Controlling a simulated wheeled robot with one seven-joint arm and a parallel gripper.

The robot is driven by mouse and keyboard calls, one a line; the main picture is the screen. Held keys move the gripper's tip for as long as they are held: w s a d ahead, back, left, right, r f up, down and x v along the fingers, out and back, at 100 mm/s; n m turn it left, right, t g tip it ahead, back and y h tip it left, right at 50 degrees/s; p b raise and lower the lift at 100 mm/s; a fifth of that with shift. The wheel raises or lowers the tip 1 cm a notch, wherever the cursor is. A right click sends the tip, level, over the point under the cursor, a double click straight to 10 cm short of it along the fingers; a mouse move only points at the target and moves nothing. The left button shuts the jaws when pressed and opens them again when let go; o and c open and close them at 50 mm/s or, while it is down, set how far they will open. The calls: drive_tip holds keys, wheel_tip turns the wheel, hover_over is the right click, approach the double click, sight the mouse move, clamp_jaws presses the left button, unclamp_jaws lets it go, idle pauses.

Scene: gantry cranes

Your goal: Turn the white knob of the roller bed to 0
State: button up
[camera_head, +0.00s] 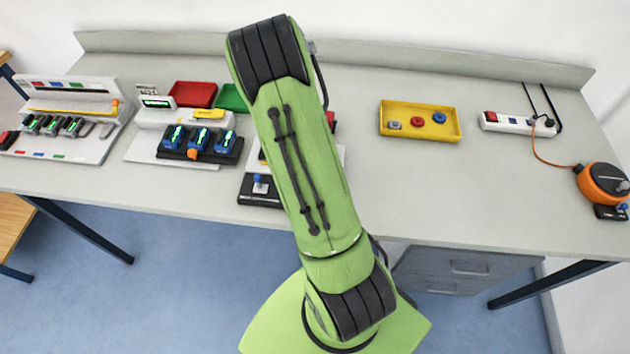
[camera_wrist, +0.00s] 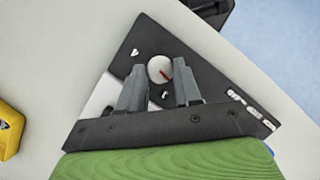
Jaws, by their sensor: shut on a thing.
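The gripper's black body hides the lower part of the panel.
In the head view a yellow tray (camera_head: 452,132) with several buttons lies right of my arm. A black control box with a blue knob (camera_head: 261,188) stands left of it. A battery rack (camera_head: 180,155) stands further left. A power strip (camera_head: 515,124) lies at the right. Bare table lies between.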

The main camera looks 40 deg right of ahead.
idle(0.4)
drive_tip(key=o, duration=1)
drive_tip(key=shift+o, duration=0.2)
drive_tip(key=p+v, duration=0.2)
drive_tip(key=v, duration=1.3)
drive_tip(key=shift+w+r+p, duration=0.25)
drive_tip(key=shift+r+p, duration=0.05)
drive_tip(key=shift+p, duration=0.1)
